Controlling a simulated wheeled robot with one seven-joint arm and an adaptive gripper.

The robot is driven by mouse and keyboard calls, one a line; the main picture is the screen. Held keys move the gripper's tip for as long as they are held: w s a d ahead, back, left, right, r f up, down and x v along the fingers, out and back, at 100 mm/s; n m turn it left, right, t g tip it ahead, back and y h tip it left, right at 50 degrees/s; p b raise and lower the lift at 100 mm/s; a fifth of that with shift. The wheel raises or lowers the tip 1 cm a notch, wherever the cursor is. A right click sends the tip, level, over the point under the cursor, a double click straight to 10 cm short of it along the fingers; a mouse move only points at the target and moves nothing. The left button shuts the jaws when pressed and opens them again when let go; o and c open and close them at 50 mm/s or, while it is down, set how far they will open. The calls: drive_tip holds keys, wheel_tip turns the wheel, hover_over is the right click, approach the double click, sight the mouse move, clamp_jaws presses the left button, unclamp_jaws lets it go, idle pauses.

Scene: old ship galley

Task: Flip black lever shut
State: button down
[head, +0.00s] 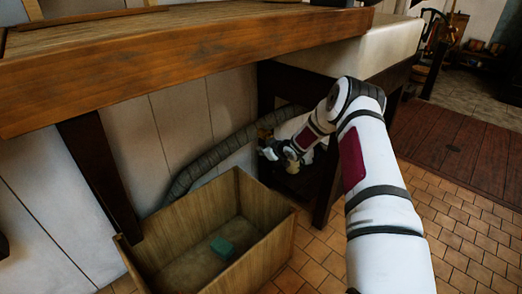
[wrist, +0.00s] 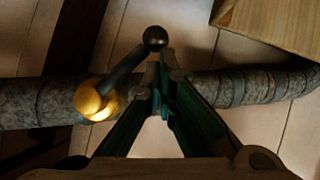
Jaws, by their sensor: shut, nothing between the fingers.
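The black lever (wrist: 125,68) shows in the wrist view, with a round black ball (wrist: 155,38) on its end. It slants from a brass fitting (wrist: 88,101) on a grey wrapped pipe (wrist: 40,103) up and right to the ball, at an angle to the pipe. My gripper (wrist: 163,60) is shut and empty, its fingertips just below the ball and right beside the lever. I cannot tell whether they touch it. In the head view my gripper (head: 280,157) is by the pipe (head: 210,155) under the counter, and the lever is too small to make out.
A wooden counter (head: 180,55) hangs over the pipe, with a dark support leg (head: 100,175) at left. An open wooden crate (head: 270,245) with a green block (head: 222,248) inside stands below. A white sink (head: 385,45) is at right. Tiled floor at right is clear.

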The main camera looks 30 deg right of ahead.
drive_tip(key=shift+d+f, duration=0.25)
drive_tip(key=shift+f, duration=0.1)
drive_tip(key=shift+w+d+f+b, duration=0.1)
drive_tip(key=shift+d+f+b, duration=0.1)
drive_tip(key=shift+b, duration=0.2)
drive_tip(key=shift+a, duration=0.1)
idle(1.3)
